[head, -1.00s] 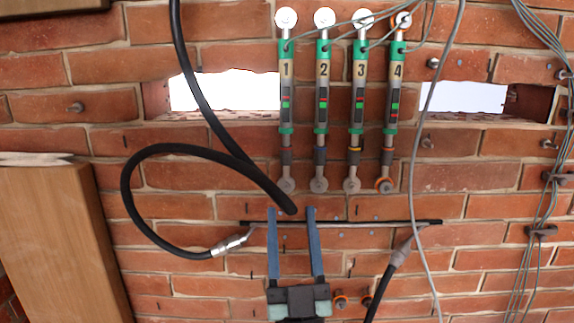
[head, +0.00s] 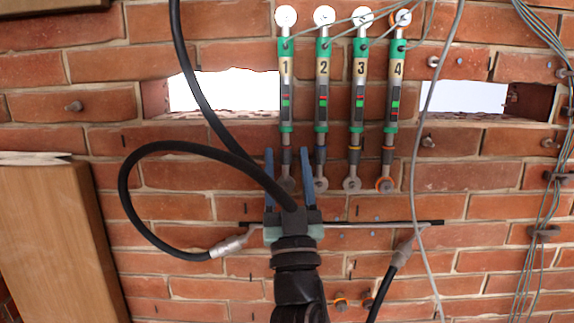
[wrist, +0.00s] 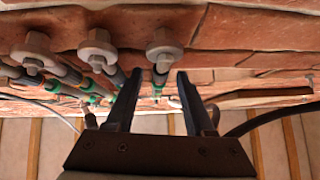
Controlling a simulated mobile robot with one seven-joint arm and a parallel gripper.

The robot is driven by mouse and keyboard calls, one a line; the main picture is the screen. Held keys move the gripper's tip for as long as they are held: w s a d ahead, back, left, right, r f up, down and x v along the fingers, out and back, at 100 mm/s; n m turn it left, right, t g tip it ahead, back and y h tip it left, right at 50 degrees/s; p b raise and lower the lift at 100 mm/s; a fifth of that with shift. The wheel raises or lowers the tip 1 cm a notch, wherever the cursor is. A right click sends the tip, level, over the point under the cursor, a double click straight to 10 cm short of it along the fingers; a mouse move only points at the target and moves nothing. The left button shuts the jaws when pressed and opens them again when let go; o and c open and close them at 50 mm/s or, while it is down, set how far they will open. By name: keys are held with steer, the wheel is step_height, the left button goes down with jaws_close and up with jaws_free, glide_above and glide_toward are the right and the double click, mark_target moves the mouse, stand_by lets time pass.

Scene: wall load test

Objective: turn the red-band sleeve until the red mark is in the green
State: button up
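Four numbered struts hang side by side on the brick wall: strut 1 (head: 286,68), strut 2 (head: 322,70), strut 3 (head: 360,70) and strut 4 (head: 396,70). Each has a dark window with small red and green marks. The wrist view shows the open fingers (wrist: 159,75) too.
A thick black hose (head: 150,155) loops at left and crosses in front of my gripper. A thin dark bar (head: 375,222) lies across the wall below the struts. A grey cable (head: 415,150) hangs right of strut 4. Thin wires cross the strut tops. A wooden panel (head: 50,240) stands left.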

jaws_close()
steer(key=shift+a+f+b, duration=0.1)
steer(key=shift+f+b, duration=0.05)
steer(key=shift+b, duration=0.55)
steer(key=m+h+b, duration=0.1)
steer(key=h+b, duration=0.1)
steer(key=shift+s+a+f+h+b, duration=0.1)
steer(key=shift+h+b, duration=0.3)
steer(key=m+h+b, duration=0.1)
steer(key=h+b, duration=0.2)
steer(key=b, duration=0.1)
steer(key=shift+a+m, duration=0.1)
steer(key=shift+m, duration=0.2)
steer(key=shift+r+m+h+b, duration=0.3)
steer(key=shift+r+h+b, duration=0.05)
steer(key=shift+h+b, duration=0.25)
steer(key=shift+o, duration=0.4)
jaws_free()
steer(key=shift+f, duration=0.1)
